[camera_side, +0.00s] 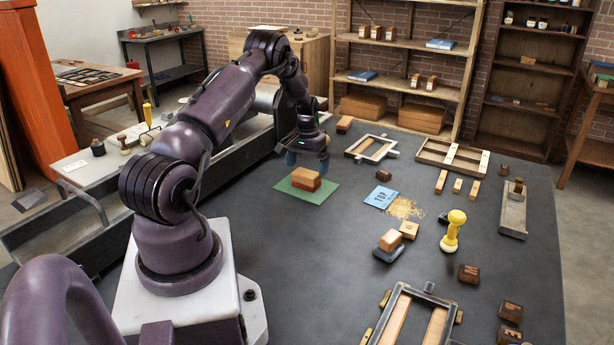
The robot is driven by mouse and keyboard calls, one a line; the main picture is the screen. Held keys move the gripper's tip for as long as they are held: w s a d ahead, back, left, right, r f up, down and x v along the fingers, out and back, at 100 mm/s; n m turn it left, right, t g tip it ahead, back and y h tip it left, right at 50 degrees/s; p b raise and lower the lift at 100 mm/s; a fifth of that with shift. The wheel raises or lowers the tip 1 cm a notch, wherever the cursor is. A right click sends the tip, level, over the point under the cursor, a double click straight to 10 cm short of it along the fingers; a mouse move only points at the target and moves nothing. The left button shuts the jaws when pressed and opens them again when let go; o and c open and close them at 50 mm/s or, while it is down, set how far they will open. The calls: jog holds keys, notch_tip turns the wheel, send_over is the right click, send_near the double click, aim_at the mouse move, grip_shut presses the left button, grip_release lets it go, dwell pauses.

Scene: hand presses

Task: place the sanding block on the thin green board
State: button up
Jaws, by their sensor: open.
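The thin green board (325,187) lies flat on the dark table, in front of my arm's far end. A tan wooden block with a reddish lower layer (306,179), which looks like the sanding block, rests flat on the board near its middle. My gripper (307,162) points down just above this block. Its fingers are apart, one on each side, and it holds nothing. Whether the fingertips touch the block's sides cannot be told from this angle.
A blue packet (380,197) and sawdust (405,208) lie to the right. A long grey press bed (130,212) runs along the left.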

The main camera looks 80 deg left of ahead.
aim_at(307, 172)
notch_tip(307, 172, up, 7)
jog(key=shift+r, duration=0.1)
jog(key=w+d+r+m+t, duration=0.1)
jog(key=w+d+r+m, duration=0.1)
jog(key=d+r, duration=0.9)
jog(key=w+d+r+m+t, duration=0.2)
jog(key=d+r, duration=0.7)
jog(key=d, duration=0.3)
jog(key=s+d+r+m+t, duration=0.2)
jog(key=s+d+m, duration=0.3)
jog(key=s+d, duration=0.9)
jog(key=d, duration=0.4)
jog(key=shift+s+d+r+t, duration=0.25)
jog(key=shift+s+d+t, duration=0.05)
jog(key=shift+s+d, duration=0.1)
